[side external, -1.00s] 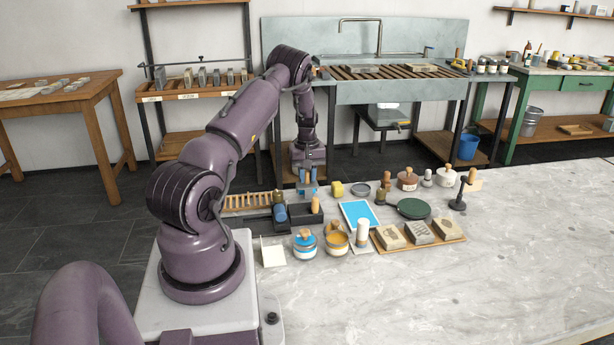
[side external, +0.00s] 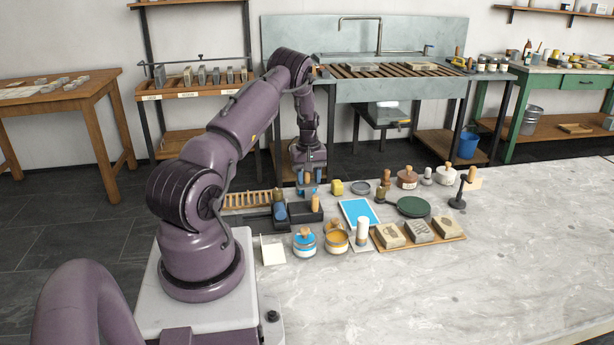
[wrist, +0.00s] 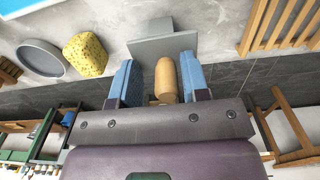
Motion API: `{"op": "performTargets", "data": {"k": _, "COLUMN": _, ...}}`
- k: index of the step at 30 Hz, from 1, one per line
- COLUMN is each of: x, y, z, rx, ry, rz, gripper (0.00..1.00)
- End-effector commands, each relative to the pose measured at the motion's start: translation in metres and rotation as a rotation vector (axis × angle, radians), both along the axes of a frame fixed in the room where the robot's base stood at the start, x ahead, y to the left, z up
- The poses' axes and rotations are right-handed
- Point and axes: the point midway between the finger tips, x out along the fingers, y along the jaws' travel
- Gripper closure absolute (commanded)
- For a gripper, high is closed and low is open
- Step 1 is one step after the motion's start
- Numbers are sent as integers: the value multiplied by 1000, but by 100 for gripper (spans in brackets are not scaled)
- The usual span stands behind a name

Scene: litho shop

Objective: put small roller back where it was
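The small roller seems to be the piece with the tan wooden handle (side external: 316,203), upright at the dark grey holder (side external: 308,218) left of the blue-topped plate; its roller part is not clearly visible. In the wrist view the tan handle (wrist: 166,80) lies between the two blue fingers, with visible gaps beside it. A grey piece (wrist: 165,46) is just beyond it. My gripper (side external: 309,182) is open, just behind and above the handle in the side view; it also shows in the wrist view (wrist: 160,82).
A dark roller (side external: 279,212) stands left of the handle, near a wooden rack (side external: 246,200). A yellow sponge (side external: 337,188) and a grey disc (side external: 360,188) are to the right. Jars (side external: 305,245) and a blue-topped plate (side external: 359,214) are in front. The marble table is clear at right.

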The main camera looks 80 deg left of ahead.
Motion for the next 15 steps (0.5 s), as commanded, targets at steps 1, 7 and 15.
{"op": "performTargets", "data": {"k": 1, "x": -7, "y": -4, "z": -7, "rx": -16, "ry": 16, "rz": 6, "gripper": 53}}
{"op": "performTargets", "data": {"k": 7, "x": -9, "y": -3, "z": 0, "rx": -15, "ry": 19, "rz": 8, "gripper": 53}}
{"op": "performTargets", "data": {"k": 15, "x": -6, "y": 0, "z": 55, "rx": -5, "ry": 11, "rz": 6, "gripper": 53}}
